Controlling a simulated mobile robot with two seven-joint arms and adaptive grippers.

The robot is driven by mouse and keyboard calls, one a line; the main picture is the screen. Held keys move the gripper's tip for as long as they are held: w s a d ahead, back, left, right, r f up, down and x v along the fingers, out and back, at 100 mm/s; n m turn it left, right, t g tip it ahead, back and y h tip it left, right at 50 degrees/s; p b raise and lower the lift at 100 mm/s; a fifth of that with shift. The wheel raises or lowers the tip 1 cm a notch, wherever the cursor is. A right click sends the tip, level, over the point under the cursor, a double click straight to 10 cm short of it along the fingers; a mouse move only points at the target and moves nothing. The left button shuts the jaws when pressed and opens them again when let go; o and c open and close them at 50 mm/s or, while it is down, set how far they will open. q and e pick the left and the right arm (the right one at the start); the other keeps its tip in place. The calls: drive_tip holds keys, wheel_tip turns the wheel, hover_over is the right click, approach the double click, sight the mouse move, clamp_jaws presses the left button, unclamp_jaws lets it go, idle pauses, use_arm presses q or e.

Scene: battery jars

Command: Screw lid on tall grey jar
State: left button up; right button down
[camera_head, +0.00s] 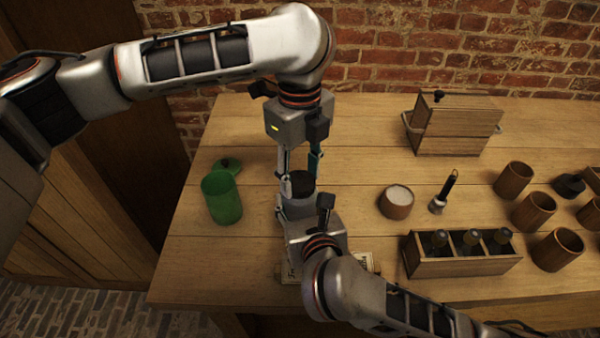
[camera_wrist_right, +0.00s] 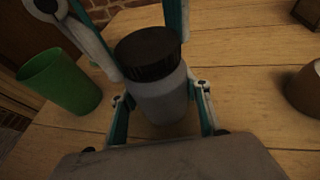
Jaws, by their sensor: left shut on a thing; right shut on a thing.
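The tall grey jar (camera_wrist_right: 158,100) stands upright on the table, with its black lid (camera_wrist_right: 148,53) on top in the right wrist view. The lid also shows in the head view (camera_head: 302,184). My left gripper (camera_head: 300,172) reaches down from above and is shut on the lid, its fingers on either side of it. My right gripper (camera_wrist_right: 160,118) comes from the front and is shut on the jar's body. In the head view my right gripper and arm hide most of the jar. Whether the lid's threads are engaged cannot be told.
A bowl of white stuff (camera_head: 397,202), a brush-like tool (camera_head: 443,194), a bottle rack (camera_head: 462,264), wooden cups (camera_head: 513,180) and a wooden box (camera_head: 455,128) stand to the right.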

use_arm(q)
drive_tip(key=shift+m, duration=1.2)
drive_tip(key=o, duration=1.3)
wheel_tip(320, 180, up, 12)
use_arm(e)
drive_tip(key=c, duration=1)
unclamp_jaws()
